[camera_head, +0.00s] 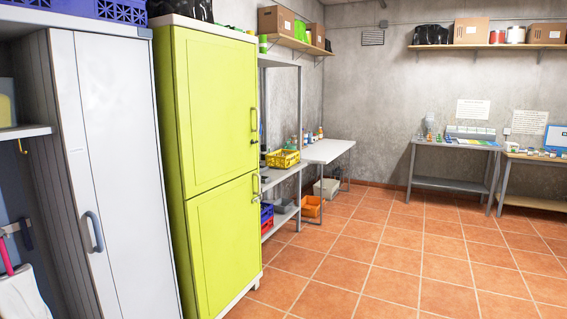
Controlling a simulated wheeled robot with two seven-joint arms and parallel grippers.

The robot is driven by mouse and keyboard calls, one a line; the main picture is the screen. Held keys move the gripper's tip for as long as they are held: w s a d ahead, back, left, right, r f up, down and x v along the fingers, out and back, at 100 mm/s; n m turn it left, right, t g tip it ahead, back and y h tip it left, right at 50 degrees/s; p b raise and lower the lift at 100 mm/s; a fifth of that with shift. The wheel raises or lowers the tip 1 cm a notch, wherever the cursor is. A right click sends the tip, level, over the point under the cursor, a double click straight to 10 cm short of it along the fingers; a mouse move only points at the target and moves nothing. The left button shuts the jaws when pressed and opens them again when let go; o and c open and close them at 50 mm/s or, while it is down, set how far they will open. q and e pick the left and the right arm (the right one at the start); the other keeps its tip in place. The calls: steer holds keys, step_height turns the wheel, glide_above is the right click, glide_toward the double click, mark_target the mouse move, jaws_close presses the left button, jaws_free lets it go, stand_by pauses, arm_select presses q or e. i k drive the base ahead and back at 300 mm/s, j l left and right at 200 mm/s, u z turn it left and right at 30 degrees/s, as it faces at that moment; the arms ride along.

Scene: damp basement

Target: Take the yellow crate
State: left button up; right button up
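The yellow crate (283,158) is a small open-topped crate with slotted walls. It stands on a grey metal shelf unit (284,173), just past the tall green cabinet, at about waist height. It is some way off, and its contents cannot be made out. Neither of my grippers shows in the head view.
The green cabinet (215,110) and a grey locker (115,170) line the left side. A white table (327,150) stands beyond the crate, with an orange bin (311,206) below. Workbenches (452,146) stand at the back right. The tiled floor (400,260) is clear.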

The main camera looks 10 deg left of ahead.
mark_target(278, 161)
steer(key=i, duration=3.5)
steer(key=i+l, duration=0.1)
steer(key=i, duration=1.15)
steer(key=i+l+u, duration=0.1)
steer(key=i, duration=0.5)
steer(key=i+l+u, duration=0.1)
steer(key=i+u, duration=0.3)
steer(key=i+l+u, duration=0.15)
steer(key=u, duration=0.25)
steer(key=i+l+u, duration=0.3)
steer(key=u, duration=0.15)
steer(key=i+l+u, duration=0.25)
steer(key=u, duration=0.15)
steer(key=i+l+u, duration=0.25)
steer(key=l, duration=0.2)
steer(key=l+u, duration=0.25)
steer(key=l, duration=0.2)
steer(key=i+l+u, duration=0.1)
steer(key=l+u, duration=0.15)
steer(key=l, duration=0.25)
